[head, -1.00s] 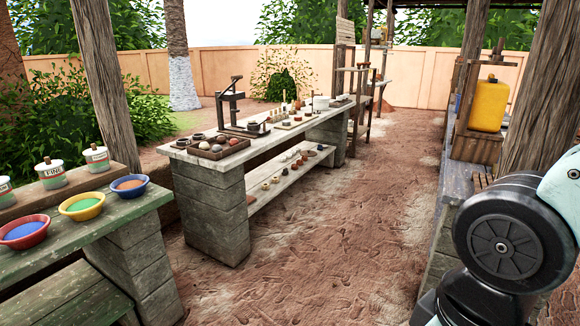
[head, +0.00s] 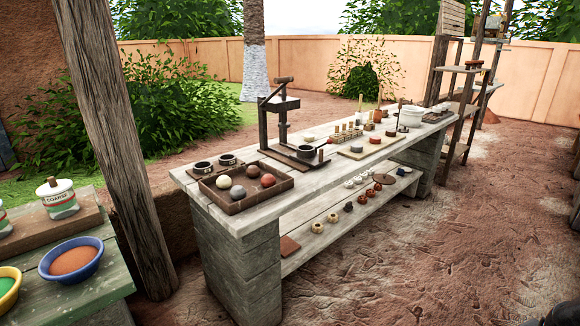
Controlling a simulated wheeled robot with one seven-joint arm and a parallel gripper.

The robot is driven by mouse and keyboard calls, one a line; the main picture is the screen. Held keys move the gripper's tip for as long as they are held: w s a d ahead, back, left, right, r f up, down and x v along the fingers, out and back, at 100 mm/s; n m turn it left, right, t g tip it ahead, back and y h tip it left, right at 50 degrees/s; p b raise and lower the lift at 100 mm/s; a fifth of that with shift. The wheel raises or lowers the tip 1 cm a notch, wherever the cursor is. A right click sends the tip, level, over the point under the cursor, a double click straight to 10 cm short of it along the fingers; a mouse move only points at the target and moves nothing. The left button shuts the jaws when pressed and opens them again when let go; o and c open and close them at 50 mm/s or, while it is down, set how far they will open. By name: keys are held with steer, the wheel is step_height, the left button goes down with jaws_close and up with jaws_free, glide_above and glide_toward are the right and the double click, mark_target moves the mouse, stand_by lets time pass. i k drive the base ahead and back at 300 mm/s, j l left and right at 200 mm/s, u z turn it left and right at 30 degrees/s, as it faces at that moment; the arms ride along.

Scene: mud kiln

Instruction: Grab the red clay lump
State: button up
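A wooden tray (head: 236,207) sits on the near end of the long workbench (head: 222,222). It holds round clay lumps: a cream lump (head: 223,183), a grey lump (head: 238,194), a reddish lump (head: 252,171) at the back and another reddish-brown lump (head: 268,181) at the right. I cannot tell for sure which of the two reddish ones is the red clay lump. My gripper is not in view.
A dark wooden press (head: 283,125) and small dark bowls (head: 203,167) stand close behind the tray. A wooden post (head: 118,140) and a green table with a blue bowl (head: 72,262) are at left. Open dirt floor (head: 420,250) lies to the right.

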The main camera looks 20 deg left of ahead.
mark_target(267, 180)
steer(key=i+l, duration=0.1)
steer(key=i, duration=2.05)
steer(key=i+u, duration=0.1)
steer(key=u, duration=0.75)
steer(key=i+u, duration=0.15)
steer(key=u, duration=0.25)
steer(key=l+u, duration=0.1)
steer(key=u, duration=0.35)
steer(key=i+l+u, duration=0.1)
steer(key=u, duration=0.3)
